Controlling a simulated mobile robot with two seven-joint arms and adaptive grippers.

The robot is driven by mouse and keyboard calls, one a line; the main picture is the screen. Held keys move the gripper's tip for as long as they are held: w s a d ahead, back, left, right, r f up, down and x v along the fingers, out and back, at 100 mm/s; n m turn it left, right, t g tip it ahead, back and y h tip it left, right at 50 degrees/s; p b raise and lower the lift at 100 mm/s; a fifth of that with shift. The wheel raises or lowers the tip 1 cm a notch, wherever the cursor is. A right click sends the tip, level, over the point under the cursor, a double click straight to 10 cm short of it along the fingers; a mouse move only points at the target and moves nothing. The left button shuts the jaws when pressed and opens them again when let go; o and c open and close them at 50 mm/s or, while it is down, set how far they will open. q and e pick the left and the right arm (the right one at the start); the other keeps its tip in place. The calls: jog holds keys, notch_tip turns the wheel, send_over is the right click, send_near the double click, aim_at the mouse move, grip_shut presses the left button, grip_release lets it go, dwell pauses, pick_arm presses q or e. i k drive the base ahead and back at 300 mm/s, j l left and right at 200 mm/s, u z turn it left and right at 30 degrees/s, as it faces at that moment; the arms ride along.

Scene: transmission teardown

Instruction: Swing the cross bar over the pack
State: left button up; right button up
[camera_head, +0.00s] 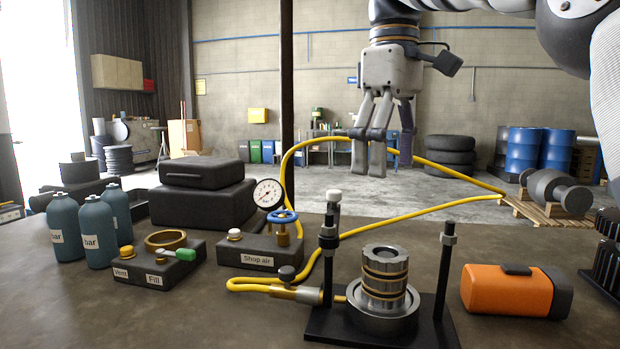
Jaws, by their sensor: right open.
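The pack (384,276) is a round stack of steel and brass-coloured rings. It stands upright in a steel ring on a black base plate (340,328), between two black posts. The left post (328,272) carries a short dark piece with a white knob (333,196) on top. This piece looks like the cross bar (328,236), seen nearly end-on, and it is not over the pack. The right post (445,270) has a nut near its top. My right gripper (369,168) is open and empty, pointing down, high above the pack and apart from it. My left gripper is not in view.
A yellow hose (420,212) loops behind the posts and joins a brass fitting (296,293) at the left post. A shop air block (258,255) with gauge and blue valve stands left. An orange case (510,290) lies right. Blue bottles (96,232) stand far left.

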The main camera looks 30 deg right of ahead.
aim_at(333, 196)
jog(key=k+j, duration=1.15)
jog(key=j, duration=0.3)
